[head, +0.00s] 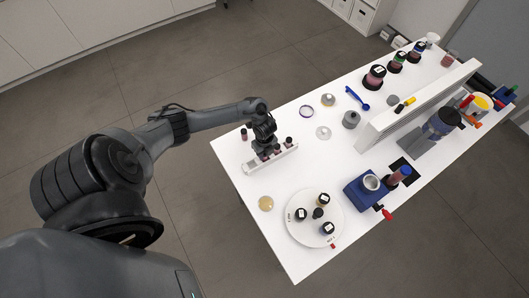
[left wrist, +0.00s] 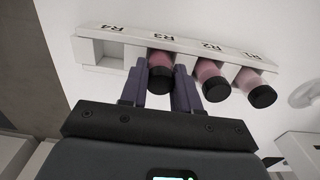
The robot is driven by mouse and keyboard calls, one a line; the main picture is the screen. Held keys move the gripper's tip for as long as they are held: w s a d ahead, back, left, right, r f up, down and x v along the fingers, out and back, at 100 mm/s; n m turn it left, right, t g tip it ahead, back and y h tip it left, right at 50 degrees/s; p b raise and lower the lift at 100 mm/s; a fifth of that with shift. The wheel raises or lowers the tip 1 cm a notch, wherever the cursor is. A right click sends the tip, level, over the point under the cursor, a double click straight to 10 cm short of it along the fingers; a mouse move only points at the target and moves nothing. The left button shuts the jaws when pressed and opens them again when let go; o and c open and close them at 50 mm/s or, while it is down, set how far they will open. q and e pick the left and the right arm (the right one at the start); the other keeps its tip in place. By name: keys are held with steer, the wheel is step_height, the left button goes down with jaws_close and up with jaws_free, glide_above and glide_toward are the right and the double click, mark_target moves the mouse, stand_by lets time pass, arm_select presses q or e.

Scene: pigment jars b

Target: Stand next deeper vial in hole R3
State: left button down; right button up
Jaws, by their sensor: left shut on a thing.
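A white rack (head: 270,161) stands near the left end of the table. In the left wrist view the rack (left wrist: 115,50) has openings labelled R4, R3, R2 and R1, and R4 is empty. My left gripper (left wrist: 160,85) is shut on a pink vial with a black cap (left wrist: 160,64), which is upright at R3; whether its base is fully down I cannot tell. Two more pink, black-capped vials stand at R2 (left wrist: 211,80) and R1 (left wrist: 254,86). In the head view my left gripper (head: 264,152) is over the rack. Another dark-capped vial (head: 244,134) stands on the table behind the rack.
A round white tray (head: 296,231) with several jars stands at the near end. A tan disc (head: 265,203) lies between it and the rack. A blue device (head: 366,193), a grey jar (head: 351,119) and a long white stand (head: 420,106) are to the right.

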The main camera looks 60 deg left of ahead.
arm_select(q)
steer(key=shift+f, duration=0.1)
steer(key=c, duration=0.7)
jaws_free()
steer(key=shift+c, duration=0.2)
